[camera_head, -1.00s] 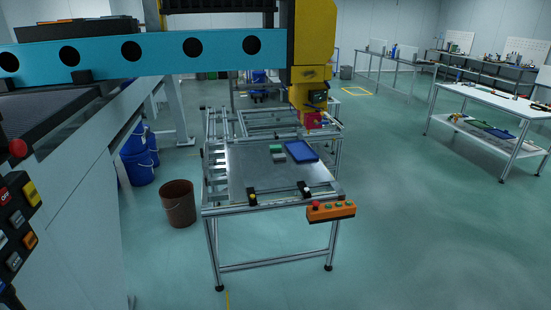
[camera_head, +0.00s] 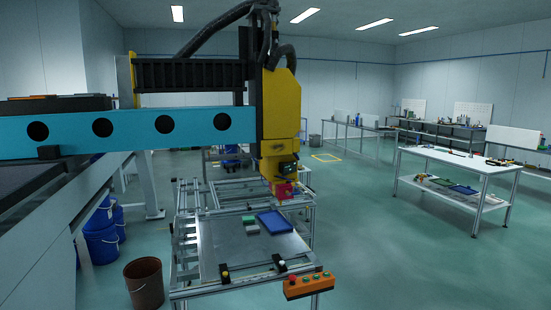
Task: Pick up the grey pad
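A small grey pad (camera_head: 252,229) lies on the flat metal plate (camera_head: 222,255) of the panel fixture, below centre in the head view. A green block (camera_head: 248,219) lies just behind it. A blue tray (camera_head: 276,222) lies to its right on the same plate, apart from it. Neither of my grippers is in view.
A brown bucket (camera_head: 144,285) stands on the floor at left. A white table (camera_head: 455,160) stands right. Floor between is clear.

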